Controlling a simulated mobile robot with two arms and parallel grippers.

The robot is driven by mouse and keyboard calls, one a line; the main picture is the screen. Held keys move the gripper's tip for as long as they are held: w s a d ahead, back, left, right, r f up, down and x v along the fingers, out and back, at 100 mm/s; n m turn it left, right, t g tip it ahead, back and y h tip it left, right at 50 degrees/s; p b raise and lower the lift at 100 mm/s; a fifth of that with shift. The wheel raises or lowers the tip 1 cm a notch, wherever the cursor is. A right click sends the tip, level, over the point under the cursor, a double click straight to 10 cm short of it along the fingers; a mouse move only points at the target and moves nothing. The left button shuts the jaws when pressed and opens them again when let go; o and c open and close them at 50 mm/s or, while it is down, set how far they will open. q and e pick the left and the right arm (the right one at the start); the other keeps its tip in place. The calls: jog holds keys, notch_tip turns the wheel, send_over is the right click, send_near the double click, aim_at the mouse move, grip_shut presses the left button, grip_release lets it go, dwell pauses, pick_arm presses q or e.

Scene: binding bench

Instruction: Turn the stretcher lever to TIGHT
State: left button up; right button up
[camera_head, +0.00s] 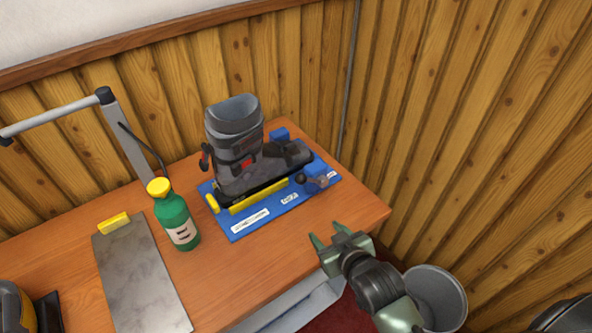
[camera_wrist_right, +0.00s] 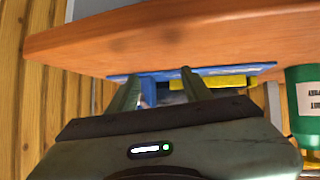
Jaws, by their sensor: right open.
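A grey and black ski boot (camera_head: 236,150) stands on a blue base board (camera_head: 262,222) at the back right of the bench. At the board's right end are a blue block (camera_head: 316,169) and a small dark round knob (camera_head: 301,179), which may be the stretcher lever; its setting is too small to tell. White labels lie on the board, not clearly readable. My right gripper (camera_head: 328,234) is open and empty, in front of the board near the bench's front right edge. In the right wrist view the blue board (camera_wrist_right: 240,69) shows beyond its open fingers (camera_wrist_right: 160,78). My left gripper is out of view.
A green bottle with a yellow cap (camera_head: 175,216) stands left of the board, beside a grey metal plate (camera_head: 140,275). A lamp arm (camera_head: 124,135) rises behind. A grey bin (camera_head: 437,290) stands on the floor at right. The wooden bench top (camera_head: 240,275) is clear in front of the board.

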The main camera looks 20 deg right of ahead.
aim_at(303, 182)
jog(key=w+r+t, duration=0.2)
jog(key=w, duration=0.1)
jog(key=w+a+r+n+t+y, duration=0.1)
jog(key=w+r+t, duration=0.1)
jog(key=w+a+r+t+y, duration=0.1)
jog(key=w+r+t, duration=0.1)
jog(key=w+r, duration=0.1)
jog(key=shift+w+a+n, duration=0.1)
jog(key=shift+w+n, duration=0.2)
jog(key=shift+w+a+r, duration=0.1)
jog(key=shift+w+r, duration=0.05)
jog(key=shift+w, duration=0.25)
jog(key=w+a+p, duration=0.1)
jog(key=w, duration=0.5)
jog(key=shift+w+p, duration=0.2)
jog(key=shift+p, duration=0.15)
grip_shut()
